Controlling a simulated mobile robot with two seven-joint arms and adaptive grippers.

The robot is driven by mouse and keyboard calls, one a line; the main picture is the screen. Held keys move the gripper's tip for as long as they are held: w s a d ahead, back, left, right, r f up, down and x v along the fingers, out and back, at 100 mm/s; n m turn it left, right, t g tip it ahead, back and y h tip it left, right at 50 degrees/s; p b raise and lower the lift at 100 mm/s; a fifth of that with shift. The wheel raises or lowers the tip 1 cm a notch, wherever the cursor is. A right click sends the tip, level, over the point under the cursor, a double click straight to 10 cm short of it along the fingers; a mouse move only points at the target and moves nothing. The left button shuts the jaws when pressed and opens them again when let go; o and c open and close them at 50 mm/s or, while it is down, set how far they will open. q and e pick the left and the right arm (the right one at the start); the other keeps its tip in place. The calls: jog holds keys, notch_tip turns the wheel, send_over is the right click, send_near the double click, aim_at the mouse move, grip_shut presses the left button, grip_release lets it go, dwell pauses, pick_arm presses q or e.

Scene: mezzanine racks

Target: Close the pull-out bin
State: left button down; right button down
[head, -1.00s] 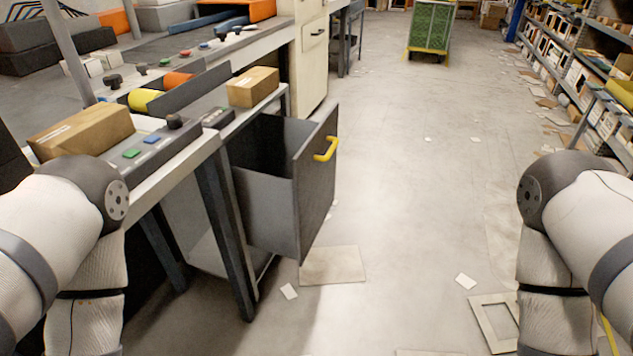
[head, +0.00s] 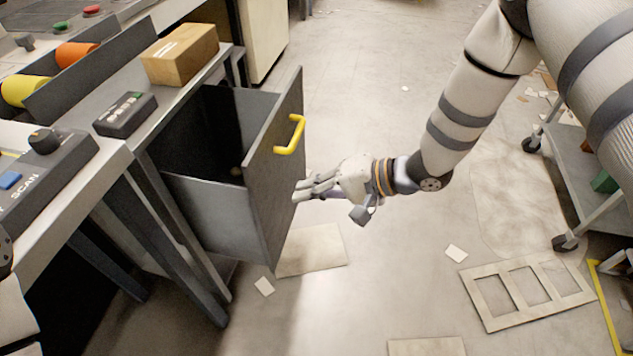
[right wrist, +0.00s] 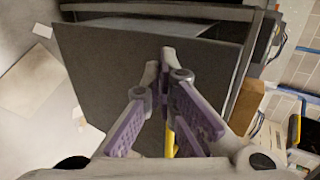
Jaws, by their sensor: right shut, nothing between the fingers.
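The pull-out bin (head: 272,195) is a dark grey box, pulled out from under the bench at the left of the head view. Its inside looks mostly empty. A yellow handle (head: 292,134) is on its front panel. My right gripper (head: 300,188) is shut and empty, its fingertips at the front panel, below the handle. I cannot tell if they touch it. In the right wrist view the purple-padded fingers (right wrist: 168,58) point at the grey front panel of the bin (right wrist: 105,60), and part of the yellow handle (right wrist: 170,142) shows between them. My left gripper is out of view.
The bench (head: 120,150) carries a cardboard box (head: 180,54) and a black control box (head: 125,113). A wheeled cart (head: 590,175) stands at the right.

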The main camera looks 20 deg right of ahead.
aim_at(257, 194)
jog(key=x, duration=0.4)
jog(key=r+x, duration=0.1)
jog(key=x, duration=0.1)
jog(key=shift+w+a, duration=0.3)
jog(key=shift+a, duration=0.1)
jog(key=shift+w+a, duration=0.4)
jog(key=shift+a, duration=0.15)
